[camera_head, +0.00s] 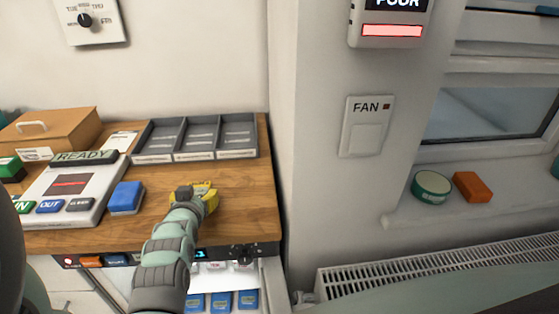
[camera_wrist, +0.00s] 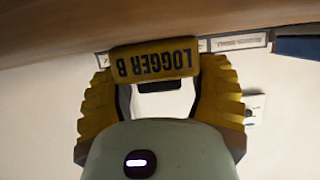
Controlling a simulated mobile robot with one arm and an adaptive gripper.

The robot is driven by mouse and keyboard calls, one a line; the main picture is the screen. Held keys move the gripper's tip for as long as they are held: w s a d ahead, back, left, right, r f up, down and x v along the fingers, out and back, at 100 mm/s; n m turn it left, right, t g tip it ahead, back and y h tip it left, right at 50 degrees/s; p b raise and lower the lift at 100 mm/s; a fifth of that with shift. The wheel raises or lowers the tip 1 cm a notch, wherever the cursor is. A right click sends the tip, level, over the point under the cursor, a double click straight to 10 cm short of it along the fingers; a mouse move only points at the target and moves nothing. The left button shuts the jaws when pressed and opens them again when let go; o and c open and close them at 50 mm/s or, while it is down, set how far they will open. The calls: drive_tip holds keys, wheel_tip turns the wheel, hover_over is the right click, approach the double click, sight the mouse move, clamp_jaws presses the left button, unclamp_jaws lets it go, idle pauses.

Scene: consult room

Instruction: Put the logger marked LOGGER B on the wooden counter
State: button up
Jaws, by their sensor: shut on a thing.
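My gripper (camera_head: 197,194) reaches over the right part of the wooden counter (camera_head: 245,218), near its front. In the wrist view its yellow ribbed fingers (camera_wrist: 158,85) are shut on a yellow logger (camera_wrist: 155,60), whose label reads LOGGER B upside down. In the head view, the arm and fingers largely hide the logger, and its yellow is hard to tell from the fingers. The counter's wood (camera_wrist: 60,25) fills the top of the wrist view, close to the logger. I cannot tell whether the logger touches it.
A blue block (camera_head: 126,196) lies left of my gripper, beside a READY panel (camera_head: 107,178). A grey divided tray (camera_head: 196,157) stands behind. The counter is bare to the gripper's right, up to the wall. Below the front edge is a control strip (camera_head: 220,252).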

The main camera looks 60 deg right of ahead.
drive_tip(key=o, duration=1.3)
drive_tip(key=shift+r+p, duration=0.25)
drive_tip(key=shift+p, duration=0.1)
drive_tip(key=shift+s+a+b, duration=0.3)
drive_tip(key=shift+a, duration=0.1)
drive_tip(key=shift+b+v, duration=1.1)
drive_tip(key=shift+v, duration=4.4)
drive_tip(key=shift+r, duration=0.1)
